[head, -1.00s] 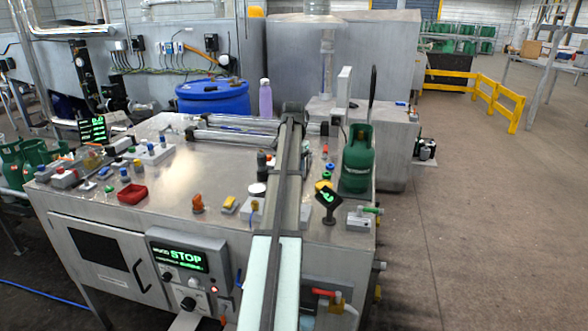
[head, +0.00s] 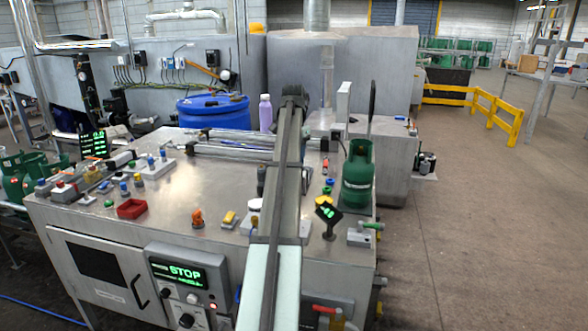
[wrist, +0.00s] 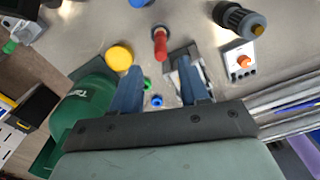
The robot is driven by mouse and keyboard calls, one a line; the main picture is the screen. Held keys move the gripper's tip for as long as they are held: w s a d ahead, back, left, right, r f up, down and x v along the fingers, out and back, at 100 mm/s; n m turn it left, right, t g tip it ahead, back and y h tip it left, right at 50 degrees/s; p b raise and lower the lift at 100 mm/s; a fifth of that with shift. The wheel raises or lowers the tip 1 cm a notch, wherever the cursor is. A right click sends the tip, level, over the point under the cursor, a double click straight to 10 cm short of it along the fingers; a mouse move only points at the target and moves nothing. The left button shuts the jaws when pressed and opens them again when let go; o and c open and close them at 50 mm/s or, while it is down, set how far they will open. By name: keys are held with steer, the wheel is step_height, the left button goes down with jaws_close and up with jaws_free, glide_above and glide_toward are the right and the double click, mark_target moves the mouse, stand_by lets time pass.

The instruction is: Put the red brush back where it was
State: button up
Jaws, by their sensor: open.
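In the wrist view, a slim red piece (wrist: 160,42) with a dark end lies just beyond my fingertips, in line with the gap. It may be the red brush, but I cannot be sure. In the head view, my arm runs from the bottom middle up over the metal bench (head: 215,180). The fingers cannot be made out there, and my arm hides part of the bench.
A green gas cylinder (head: 357,178) stands at the bench's right side; it also shows in the wrist view (wrist: 82,108). A yellow knob (wrist: 119,57) and a dark cylindrical piece (wrist: 238,18) are near the fingers. A red tray (head: 131,208) sits at the left front. Mid-left bench is clear.

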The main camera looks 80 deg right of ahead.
steer(key=shift+r, duration=0.9)
